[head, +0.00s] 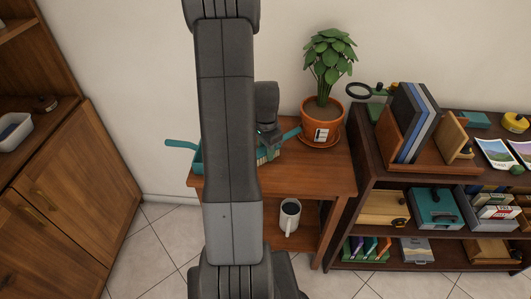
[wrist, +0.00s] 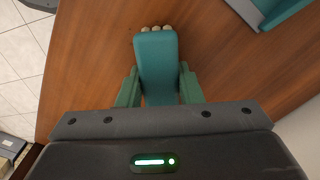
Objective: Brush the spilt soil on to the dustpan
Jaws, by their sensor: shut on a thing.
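My gripper (wrist: 159,88) is shut on the teal brush (wrist: 157,60), its green fingers on either side of it. Pale bristle tips show at the brush's far end in the wrist view. In the head view my gripper (head: 267,140) is over the small wooden table, and the brush's teal handle (head: 291,133) sticks out to its right. The teal dustpan (head: 197,160) is at the table's left, partly hidden by my arm, with its handle pointing left. A teal and grey piece of it shows at top right in the wrist view (wrist: 272,12). I cannot make out any soil.
A potted plant (head: 322,112) on a saucer stands at the table's (head: 325,176) back right. A white mug (head: 289,215) is on the lower shelf. A bookcase (head: 367,160) with books and boxes adjoins at right. A wooden cabinet (head: 80,180) stands at left, with floor between.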

